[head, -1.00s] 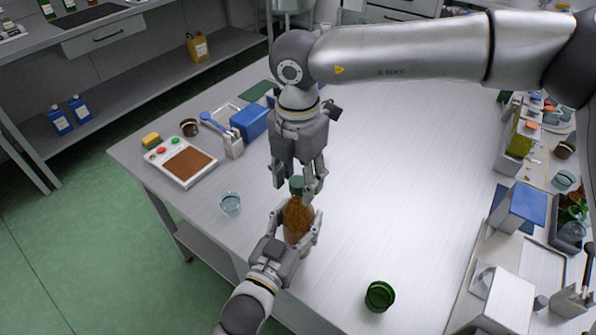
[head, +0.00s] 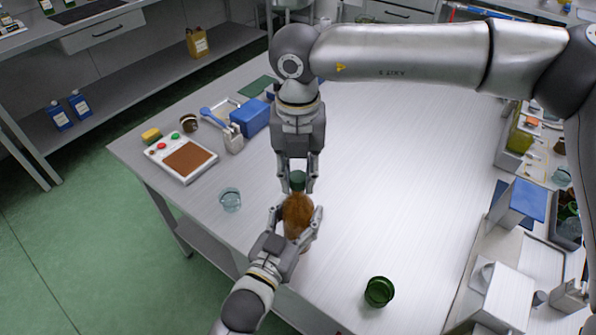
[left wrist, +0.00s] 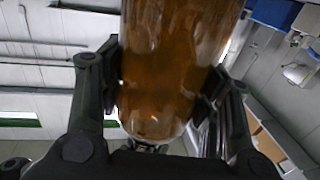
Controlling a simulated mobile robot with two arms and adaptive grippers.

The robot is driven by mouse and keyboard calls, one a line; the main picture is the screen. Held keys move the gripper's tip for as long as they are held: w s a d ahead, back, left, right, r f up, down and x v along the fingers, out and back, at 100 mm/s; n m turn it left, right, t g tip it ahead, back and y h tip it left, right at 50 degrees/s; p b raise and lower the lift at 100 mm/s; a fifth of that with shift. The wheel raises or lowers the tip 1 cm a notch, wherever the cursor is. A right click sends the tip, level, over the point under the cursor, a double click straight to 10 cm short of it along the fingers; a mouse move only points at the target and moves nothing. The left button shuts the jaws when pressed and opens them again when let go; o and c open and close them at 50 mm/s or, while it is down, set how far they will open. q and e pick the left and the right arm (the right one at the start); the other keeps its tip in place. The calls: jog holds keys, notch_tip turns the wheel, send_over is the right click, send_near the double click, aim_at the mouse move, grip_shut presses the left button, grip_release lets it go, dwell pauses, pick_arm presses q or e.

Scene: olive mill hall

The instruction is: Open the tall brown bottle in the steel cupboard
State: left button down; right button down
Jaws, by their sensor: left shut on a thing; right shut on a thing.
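The brown bottle (head: 297,212) is held over the table's near left part. My left gripper (head: 300,222) is shut around its body from below. In the left wrist view the amber body of the bottle (left wrist: 170,70) fills the middle between the two fingers, and its rounded end shows. The green cap (head: 297,181) is at the bottle's far end. My right gripper (head: 298,186) comes from above and is shut on the cap, one finger on each side. I cannot tell whether the cap is apart from the neck.
On the table (head: 400,170), a clear glass (head: 230,200) stands left of the bottle and a green glass (head: 379,292) to the lower right. A button panel (head: 181,158) and blue box (head: 250,118) lie at left. The table's middle is clear.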

jog(key=n, duration=1.4)
jog(key=shift+n, duration=0.3)
jog(key=n, duration=0.7)
jog(key=shift+n, duration=0.4)
jog(key=n, duration=0.6)
jog(key=shift+r+n, duration=0.1)
jog(key=shift+n, duration=0.3)
jog(key=shift+r, duration=0.2)
jog(key=shift+r, duration=0.9)
